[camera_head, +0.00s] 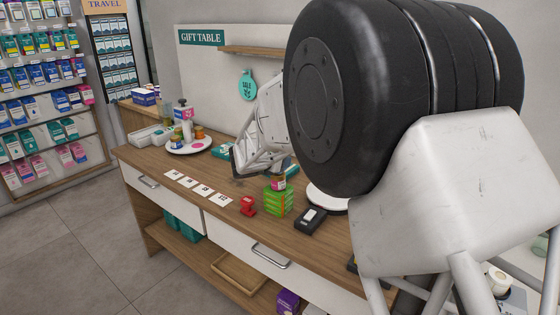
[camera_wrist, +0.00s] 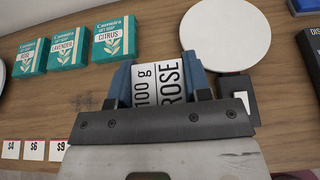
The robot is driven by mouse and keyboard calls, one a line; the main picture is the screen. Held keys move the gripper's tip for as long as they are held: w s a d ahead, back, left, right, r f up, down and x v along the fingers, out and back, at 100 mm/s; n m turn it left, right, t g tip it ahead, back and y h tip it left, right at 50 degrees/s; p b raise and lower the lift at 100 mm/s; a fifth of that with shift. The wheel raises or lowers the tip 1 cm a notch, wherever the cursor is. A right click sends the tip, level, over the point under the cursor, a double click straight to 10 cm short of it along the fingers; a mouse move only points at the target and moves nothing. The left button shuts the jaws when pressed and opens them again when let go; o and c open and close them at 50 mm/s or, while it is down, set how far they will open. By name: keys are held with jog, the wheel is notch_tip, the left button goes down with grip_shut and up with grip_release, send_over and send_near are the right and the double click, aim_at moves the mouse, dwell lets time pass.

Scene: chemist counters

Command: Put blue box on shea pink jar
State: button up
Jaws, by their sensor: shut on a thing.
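My gripper (camera_wrist: 160,95) is shut on the blue box, whose pale face reads "100 g ROSE" (camera_wrist: 158,84); blue shows on both sides of that face in the wrist view. In the head view my gripper (camera_head: 268,172) is low over the table, and the box is mostly hidden. A small pink-labelled jar (camera_head: 278,184) stands on a bright green box (camera_head: 279,202), right under my gripper. I cannot tell whether the held box touches the jar. The wrist view does not show the jar.
Teal soap boxes (camera_wrist: 70,48) lie left of my gripper. A white round plate (camera_wrist: 225,38) and a small black device (camera_head: 311,220) are to its right. A red item (camera_head: 247,205) and price cards (camera_head: 195,188) lie near the front edge. A tray with bottles (camera_head: 188,147) stands farther left.

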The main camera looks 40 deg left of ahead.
jog(key=shift+f, duration=0.5)
jog(key=o, duration=1)
jog(key=shift+c, duration=0.2)
jog(key=shift+r, duration=0.2)
jog(key=shift+r, duration=0.45)
jog(key=v, duration=1.2)
